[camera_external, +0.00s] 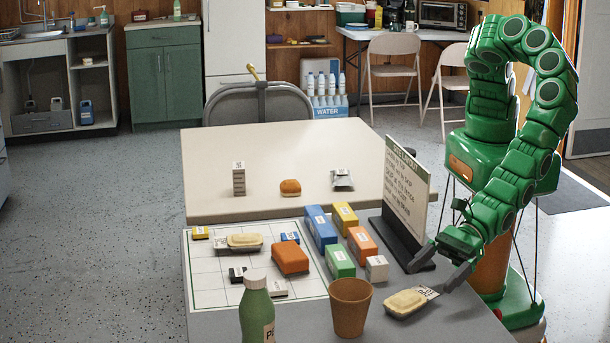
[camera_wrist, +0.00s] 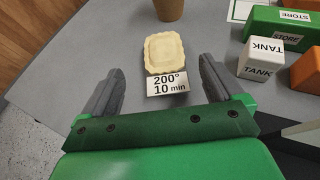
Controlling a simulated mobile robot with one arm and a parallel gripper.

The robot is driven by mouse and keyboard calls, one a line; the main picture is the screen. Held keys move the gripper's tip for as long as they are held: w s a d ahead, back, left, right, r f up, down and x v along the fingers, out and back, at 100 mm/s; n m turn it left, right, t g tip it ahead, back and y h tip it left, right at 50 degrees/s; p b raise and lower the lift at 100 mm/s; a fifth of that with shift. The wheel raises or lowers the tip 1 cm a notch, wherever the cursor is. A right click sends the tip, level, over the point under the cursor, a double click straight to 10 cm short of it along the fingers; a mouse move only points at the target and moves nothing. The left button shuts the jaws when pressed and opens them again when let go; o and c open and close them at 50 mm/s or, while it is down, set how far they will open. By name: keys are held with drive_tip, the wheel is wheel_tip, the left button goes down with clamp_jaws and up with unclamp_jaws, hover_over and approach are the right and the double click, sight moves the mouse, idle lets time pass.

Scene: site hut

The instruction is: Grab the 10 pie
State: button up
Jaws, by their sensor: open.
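A pale, crusty rectangular pie (camera_wrist: 164,52) lies on the grey table, with a white label (camera_wrist: 167,84) reading "200° 10 min" at its near edge. It also shows in the external view (camera_external: 404,303), at the table's front right. My gripper (camera_wrist: 162,72) is open and empty. In the wrist view its two dark fingers point toward the pie, one to each side, and the label lies between them. In the external view my gripper (camera_external: 430,279) is just behind the pie. A second, similar pie (camera_external: 245,240) lies on the white grid board.
A brown cup (camera_external: 350,307) stands beside the near pie, with a green bottle (camera_external: 257,310) farther left. A white TANK block (camera_wrist: 260,60), a green STORE block (camera_wrist: 275,30) and other coloured blocks are close by. An upright sign (camera_external: 407,196) stands behind.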

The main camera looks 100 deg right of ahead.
sight(417, 291)
drive_tip(key=shift+x, duration=1.35)
drive_tip(key=shift+w+a+f, duration=0.15)
drive_tip(key=shift+w+f, duration=0.35)
drive_tip(key=shift+w, duration=0.1)
drive_tip(key=shift+w+a+f, duration=0.2)
drive_tip(key=shift+w+f, duration=0.3)
drive_tip(key=shift+w, duration=0.1)
drive_tip(key=shift+x, duration=1)
drive_tip(key=shift+r, duration=0.15)
drive_tip(key=c, duration=1.1)
